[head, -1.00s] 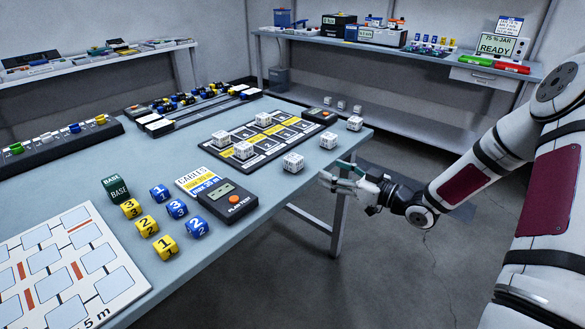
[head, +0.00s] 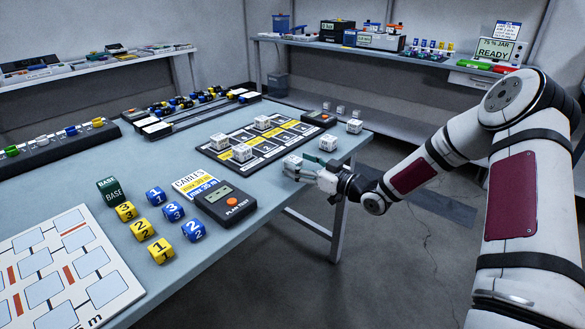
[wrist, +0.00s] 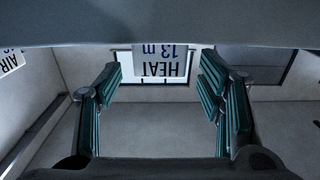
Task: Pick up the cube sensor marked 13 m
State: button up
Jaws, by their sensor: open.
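The white cube sensor marked HEAT 13 m (wrist: 163,62) shows upside down in the wrist view, between the two green-padded fingers of my gripper (wrist: 160,75). A clear gap shows on each side of it, so the fingers are open around its line and not closed on it. In the head view my gripper (head: 312,170) is at the table's right edge, right beside a white cube (head: 292,162) that it partly covers. The marking on that cube is too small to read there.
Another cube marked AIR (wrist: 10,62) shows at the wrist view's left edge. White cubes stand nearby at the table edge (head: 328,143) and (head: 354,126). More sit on the black and yellow board (head: 210,152). A plan tester (head: 222,203) lies in front, left of my gripper.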

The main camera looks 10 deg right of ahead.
jog(key=shift+x, duration=1.25)
jog(key=shift+c, duration=0.6)
jog(key=c, duration=1.1)
jog(key=shift+c, duration=0.2)
